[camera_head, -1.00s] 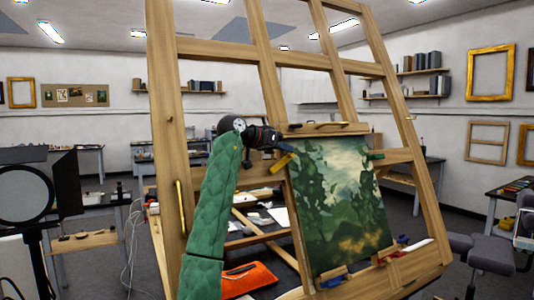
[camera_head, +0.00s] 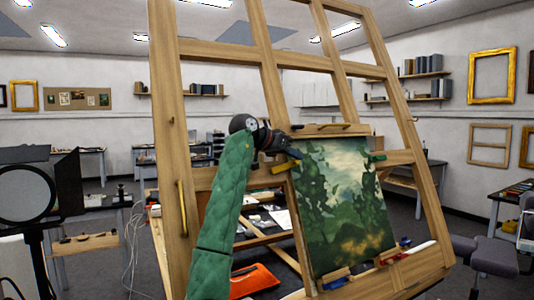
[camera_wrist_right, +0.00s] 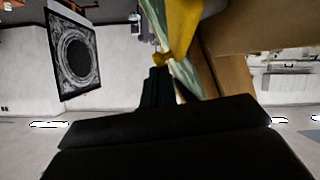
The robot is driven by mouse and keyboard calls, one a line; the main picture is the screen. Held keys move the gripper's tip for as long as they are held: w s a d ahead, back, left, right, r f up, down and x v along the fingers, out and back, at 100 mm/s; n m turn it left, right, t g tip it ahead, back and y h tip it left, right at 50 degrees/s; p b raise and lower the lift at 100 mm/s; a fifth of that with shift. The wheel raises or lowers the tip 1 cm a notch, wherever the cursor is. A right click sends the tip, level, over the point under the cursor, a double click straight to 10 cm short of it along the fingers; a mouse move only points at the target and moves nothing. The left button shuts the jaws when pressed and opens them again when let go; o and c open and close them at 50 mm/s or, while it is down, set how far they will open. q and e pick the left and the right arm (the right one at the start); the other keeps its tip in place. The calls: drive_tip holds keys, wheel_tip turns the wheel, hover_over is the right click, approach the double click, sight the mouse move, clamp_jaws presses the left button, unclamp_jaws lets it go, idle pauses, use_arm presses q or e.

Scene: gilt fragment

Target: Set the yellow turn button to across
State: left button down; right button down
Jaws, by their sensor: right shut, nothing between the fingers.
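The yellow turn button (camera_head: 283,167) sits at the upper left edge of the framed landscape painting (camera_head: 345,205). It lies close to horizontal, its right end slightly higher and reaching the painting's edge. My right gripper (camera_head: 295,153), on the green-sleeved arm, is just above the button's right end, shut and empty. In the right wrist view the yellow button (camera_wrist_right: 181,28) is large, just beyond the dark fingertips (camera_wrist_right: 158,72); I cannot tell whether they touch. My left gripper is out of view.
The painting leans on a large wooden easel frame (camera_head: 167,130). An orange item (camera_head: 254,281) lies low behind my arm.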

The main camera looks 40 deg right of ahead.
idle(0.8)
idle(0.7)
drive_tip(key=shift+r, duration=0.15)
drive_tip(key=shift+r+p, duration=0.5)
drive_tip(key=shift+r, duration=0.2)
